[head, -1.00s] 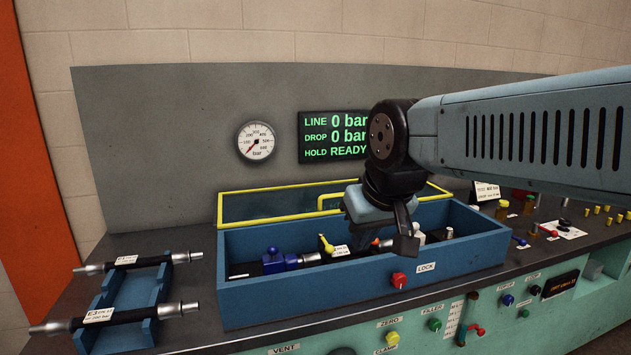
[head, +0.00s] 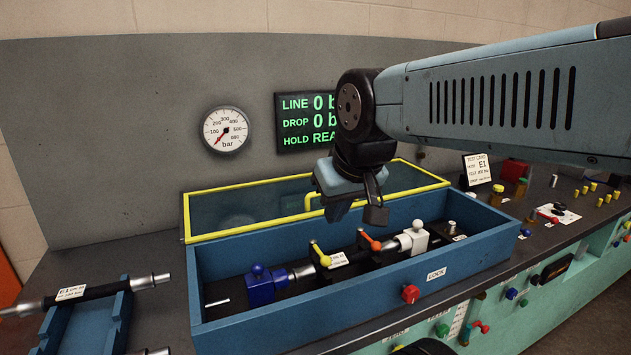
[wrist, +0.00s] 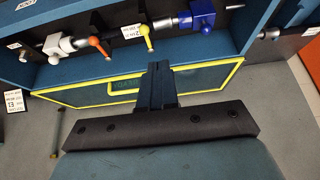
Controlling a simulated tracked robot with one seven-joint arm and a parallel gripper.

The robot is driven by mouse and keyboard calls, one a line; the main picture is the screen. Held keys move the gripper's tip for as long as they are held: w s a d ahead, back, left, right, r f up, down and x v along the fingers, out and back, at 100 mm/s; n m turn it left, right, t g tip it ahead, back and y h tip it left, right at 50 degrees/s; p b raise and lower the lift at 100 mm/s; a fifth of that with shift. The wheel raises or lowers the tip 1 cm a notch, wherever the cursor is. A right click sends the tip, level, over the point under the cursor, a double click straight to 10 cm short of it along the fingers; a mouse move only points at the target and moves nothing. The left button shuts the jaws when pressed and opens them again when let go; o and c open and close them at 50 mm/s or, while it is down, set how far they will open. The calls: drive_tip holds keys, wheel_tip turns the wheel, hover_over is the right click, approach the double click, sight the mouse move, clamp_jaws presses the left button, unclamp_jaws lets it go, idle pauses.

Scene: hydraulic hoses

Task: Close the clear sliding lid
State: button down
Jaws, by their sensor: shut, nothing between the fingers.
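The clear lid (head: 250,207) has a yellow frame and a yellow handle (head: 314,201). It stands behind the blue trough (head: 330,300), whose top is open. The lid also shows in the wrist view (wrist: 205,82), beyond the trough. Inside the trough lies a black hose (head: 345,260) between a blue fitting (head: 261,285) and a white fitting (head: 412,238), with a yellow lever and an orange lever. My gripper (head: 375,214) is shut and empty, above the back part of the trough near the handle. In the wrist view its fingers (wrist: 155,82) overlap the lid; contact cannot be told.
A red knob (head: 410,294) and a LOCK label are on the trough's front. A blue rack (head: 88,320) with hoses stands at left. A test card (head: 477,169), bottles and buttons are at right. A gauge (head: 225,129) and a display (head: 308,122) are behind.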

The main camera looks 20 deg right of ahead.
drive_tip(key=w+d+r, duration=0.1)
drive_tip(key=w+d, duration=0.2)
drive_tip(key=w, duration=0.5)
drive_tip(key=w+d+r+g, duration=0.1)
drive_tip(key=w+d, duration=0.2)
drive_tip(key=w, duration=0.4)
drive_tip(key=w+d+r, duration=0.1)
drive_tip(key=w+d, duration=0.2)
drive_tip(key=w, duration=0.5)
drive_tip(key=w+d+f, duration=0.4)
drive_tip(key=w+d, duration=0.2)
drive_tip(key=w, duration=0.4)
drive_tip(key=shift+g, duration=0.3)
drive_tip(key=x, duration=0.9)
drive_tip(key=shift+s+a, duration=0.1)
drive_tip(key=shift+s, duration=0.2)
drive_tip(key=shift+s+f, duration=0.1)
drive_tip(key=shift+s, duration=0.95)
drive_tip(key=shift+s+f, duration=0.25)
drive_tip(key=shift+s, duration=0.7)
